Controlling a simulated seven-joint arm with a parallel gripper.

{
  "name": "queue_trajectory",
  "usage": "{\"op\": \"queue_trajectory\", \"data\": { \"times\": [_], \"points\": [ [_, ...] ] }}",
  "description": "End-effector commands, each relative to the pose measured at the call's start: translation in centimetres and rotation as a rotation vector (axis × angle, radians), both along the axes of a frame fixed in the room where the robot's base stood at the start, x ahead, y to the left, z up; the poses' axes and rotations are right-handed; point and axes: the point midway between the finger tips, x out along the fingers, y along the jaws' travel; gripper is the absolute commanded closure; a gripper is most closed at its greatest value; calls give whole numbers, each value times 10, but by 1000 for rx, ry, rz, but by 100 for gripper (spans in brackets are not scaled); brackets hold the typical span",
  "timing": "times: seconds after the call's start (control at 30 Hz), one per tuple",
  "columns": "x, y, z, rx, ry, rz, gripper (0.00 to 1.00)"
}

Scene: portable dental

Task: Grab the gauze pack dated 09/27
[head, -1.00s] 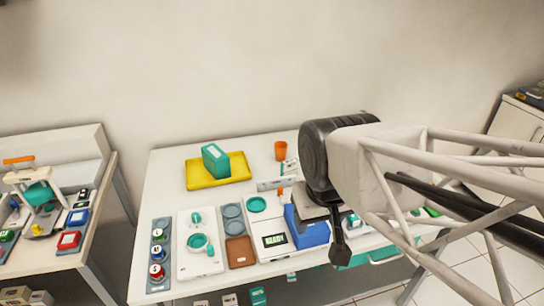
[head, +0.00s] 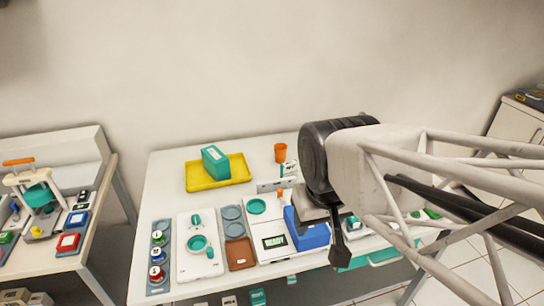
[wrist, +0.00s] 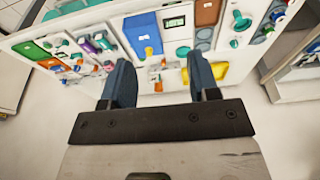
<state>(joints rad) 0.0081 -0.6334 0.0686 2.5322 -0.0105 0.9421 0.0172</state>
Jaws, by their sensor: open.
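No date reading 09/27 is legible in either view, so I cannot tell which item is that gauze pack. A teal box (head: 216,162) stands on a yellow tray (head: 240,172) at the back of the white table. A small teal pack (head: 257,297) shows at the bottom edge of the head view, below the table front; its print is too small to read. My gripper (wrist: 159,62) is open and empty in the wrist view, with its two dark fingers spread above the table. In the head view my arm hides part of the table's right side.
The white table (head: 165,180) also holds a blue block (head: 308,234), a display reading READY (head: 275,241), an orange cup (head: 280,152) and a brown tray (head: 239,253). A side table (head: 95,195) with more items stands at left, past a gap. A green tray (wrist: 30,49) shows in the wrist view.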

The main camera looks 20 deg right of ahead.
Motion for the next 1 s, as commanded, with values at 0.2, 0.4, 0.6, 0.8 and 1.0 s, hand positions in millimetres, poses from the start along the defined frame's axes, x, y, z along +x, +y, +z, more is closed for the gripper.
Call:
{"op": "queue_trajectory", "data": {
  "times": [0.2, 0.4, 0.6, 0.8, 1.0],
  "points": [
    [0, 0, 0, -1, 1, 1, 45],
    [8, -3, 0, -25, 16, 23, 45],
    [30, -10, -2, -96, 64, 93, 45],
    [64, -20, -6, -200, 136, 201, 45],
    [102, -31, -13, -309, 213, 317, 45]
  ]
}}
